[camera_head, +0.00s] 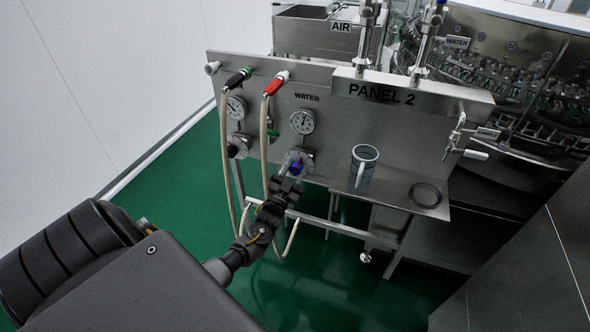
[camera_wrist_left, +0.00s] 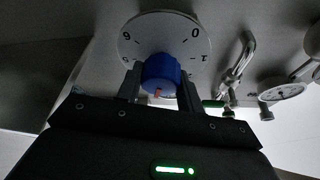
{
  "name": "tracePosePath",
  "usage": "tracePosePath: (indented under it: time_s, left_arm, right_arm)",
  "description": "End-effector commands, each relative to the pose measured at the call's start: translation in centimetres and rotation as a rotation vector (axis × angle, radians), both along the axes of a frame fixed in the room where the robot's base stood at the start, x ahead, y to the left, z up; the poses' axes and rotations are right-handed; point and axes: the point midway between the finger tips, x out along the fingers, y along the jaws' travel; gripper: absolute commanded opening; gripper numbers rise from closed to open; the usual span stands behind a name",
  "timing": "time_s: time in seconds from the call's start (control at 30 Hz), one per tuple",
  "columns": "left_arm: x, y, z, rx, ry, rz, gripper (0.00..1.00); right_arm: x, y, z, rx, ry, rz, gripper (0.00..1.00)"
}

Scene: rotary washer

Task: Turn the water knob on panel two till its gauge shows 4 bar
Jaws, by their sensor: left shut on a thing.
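Panel two (camera_head: 345,120) is a grey metal board marked PANEL 2. Its round white water gauge (camera_head: 302,121) sits under the WATER label; its reading is too small to tell. Below it is the blue water knob (camera_head: 297,167) in front of a pale dial. In the left wrist view the blue knob (camera_wrist_left: 160,73) has a red mark on its lower side, and the numbered dial (camera_wrist_left: 165,38) shows behind it. My left gripper (camera_head: 294,172) is shut on the knob, one finger on each side; the left wrist view shows the fingers (camera_wrist_left: 160,85) too. My right gripper is not in view.
A second gauge (camera_head: 235,107) and a dark knob (camera_head: 238,147) are to the left on the panel. Pale hoses (camera_head: 266,150) hang close beside my left gripper.

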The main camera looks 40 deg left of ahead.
Motion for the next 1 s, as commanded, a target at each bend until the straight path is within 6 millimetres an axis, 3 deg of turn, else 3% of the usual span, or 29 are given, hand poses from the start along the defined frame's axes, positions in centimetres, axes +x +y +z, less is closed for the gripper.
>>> tracePosePath:
  time_s: [0.6,1.0]
  left_arm:
    - [0.0,0.0,0.0,0.383,0.135,0.0,0.14]
    - [0.0,0.0,-0.1,0.435,0.153,0.0,0.14]
  right_arm:
    - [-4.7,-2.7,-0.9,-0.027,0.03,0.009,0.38]
    - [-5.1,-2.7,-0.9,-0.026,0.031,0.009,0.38]
